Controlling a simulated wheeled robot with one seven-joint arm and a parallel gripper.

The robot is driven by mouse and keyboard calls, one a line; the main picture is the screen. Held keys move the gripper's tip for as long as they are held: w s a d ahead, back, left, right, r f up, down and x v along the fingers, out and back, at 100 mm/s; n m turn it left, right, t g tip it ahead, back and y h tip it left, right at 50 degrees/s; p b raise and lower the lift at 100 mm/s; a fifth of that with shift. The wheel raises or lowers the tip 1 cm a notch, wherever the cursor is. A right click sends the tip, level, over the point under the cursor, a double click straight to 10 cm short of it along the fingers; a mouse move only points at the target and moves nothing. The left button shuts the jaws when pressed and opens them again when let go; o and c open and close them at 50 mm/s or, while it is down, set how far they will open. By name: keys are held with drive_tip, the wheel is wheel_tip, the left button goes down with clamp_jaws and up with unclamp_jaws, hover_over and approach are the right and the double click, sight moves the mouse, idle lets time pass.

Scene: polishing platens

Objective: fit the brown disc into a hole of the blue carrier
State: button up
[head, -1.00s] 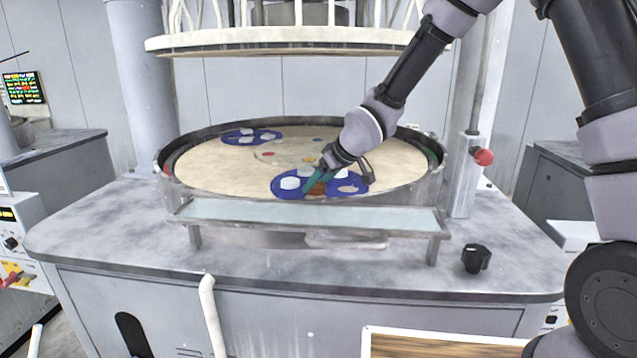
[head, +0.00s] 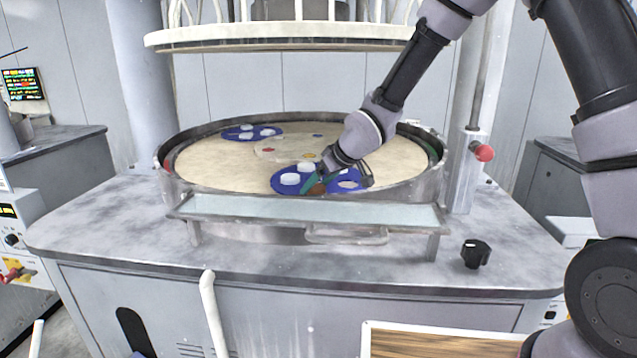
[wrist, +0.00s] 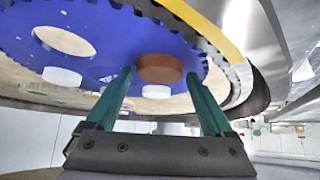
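The blue carrier (head: 283,187) lies on the beige round platen near its front rim; it fills the upper left of the wrist view (wrist: 105,35). It holds several white discs (head: 290,179) and has a beige open hole (head: 349,185) at its right. The brown disc (head: 317,189) is at the carrier's front; in the wrist view (wrist: 160,68) it is between my teal fingertips. My gripper (wrist: 160,78) appears open, with a narrow gap on each side of the disc. I cannot tell whether the disc sits in a hole or on the carrier's surface.
A second blue carrier (head: 235,133) with white discs lies at the back left of the platen (head: 215,170). A raised metal rim surrounds the platen, with a glassy ledge (head: 310,211) in front. A white ring plate (head: 280,35) hangs above. A red knob (head: 484,153) stands at the right.

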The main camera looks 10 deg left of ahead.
drive_tip(key=shift+d, duration=0.1)
drive_tip(key=v, duration=0.8)
drive_tip(key=shift+d+r, duration=0.2)
drive_tip(key=shift+r, duration=0.1)
drive_tip(key=shift+v, duration=1.05)
drive_tip(key=shift+a, duration=0.1)
drive_tip(key=s+d+r+m+t+h, duration=0.1)
drive_tip(key=d+r+m+h, duration=0.25)
drive_tip(key=d, duration=0.55)
drive_tip(key=d+r+m+t+h, duration=0.1)
drive_tip(key=d+r+m+h, duration=0.2)
drive_tip(key=d, duration=0.7)
drive_tip(key=s+d+r+m+y, duration=0.2)
drive_tip(key=s+d+r+m, duration=0.6)
drive_tip(key=s+d, duration=0.5)
wheel_tip(320, 180, up, 2)
drive_tip(key=s, duration=0.2)
drive_tip(key=shift+s+m, duration=0.35)
